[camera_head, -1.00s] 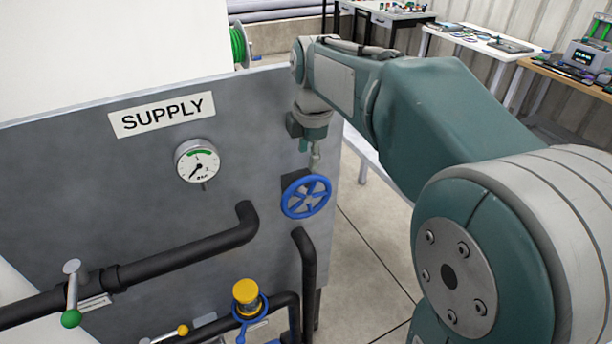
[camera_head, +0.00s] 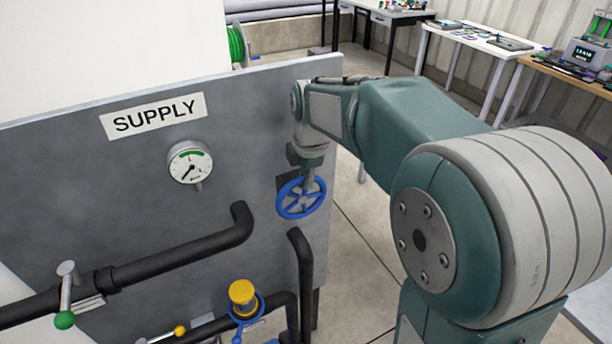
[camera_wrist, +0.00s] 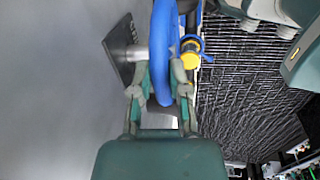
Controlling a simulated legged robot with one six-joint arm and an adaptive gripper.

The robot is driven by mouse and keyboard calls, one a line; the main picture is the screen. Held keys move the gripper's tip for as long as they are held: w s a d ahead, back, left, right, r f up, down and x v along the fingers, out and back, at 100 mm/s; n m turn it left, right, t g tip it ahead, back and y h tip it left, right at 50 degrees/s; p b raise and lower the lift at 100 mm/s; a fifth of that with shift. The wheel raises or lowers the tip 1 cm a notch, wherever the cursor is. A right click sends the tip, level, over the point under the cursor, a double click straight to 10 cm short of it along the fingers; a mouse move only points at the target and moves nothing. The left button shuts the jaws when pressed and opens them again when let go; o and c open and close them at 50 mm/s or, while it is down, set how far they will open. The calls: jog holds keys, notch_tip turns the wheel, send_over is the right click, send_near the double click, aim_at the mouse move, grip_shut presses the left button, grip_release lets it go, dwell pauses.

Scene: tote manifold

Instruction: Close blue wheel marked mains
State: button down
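The blue wheel (camera_head: 290,208) is mounted on the right part of the grey panel, tilted in the head view. In the wrist view its blue rim (camera_wrist: 163,45) runs edge-on between my fingers. My gripper (camera_wrist: 162,75) has one finger on each side of the rim. I cannot tell if both fingers press on it. In the head view my gripper (camera_head: 312,180) reaches down to the wheel's upper right part. A pale stem (camera_wrist: 137,53) joins the wheel to a dark square plate (camera_wrist: 120,50). I see no readable "mains" label.
The grey panel (camera_head: 90,175) carries a SUPPLY sign (camera_head: 153,116), a gauge (camera_head: 189,162) and black pipes (camera_head: 185,252). A yellow-capped valve with a blue ring (camera_head: 243,296) is below the wheel. A green-handled lever (camera_head: 65,300) is at lower left. Open floor lies right of the panel.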

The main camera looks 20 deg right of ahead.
aim_at(318, 177)
jog(key=shift+w+d, duration=0.1)
dwell(0.3)
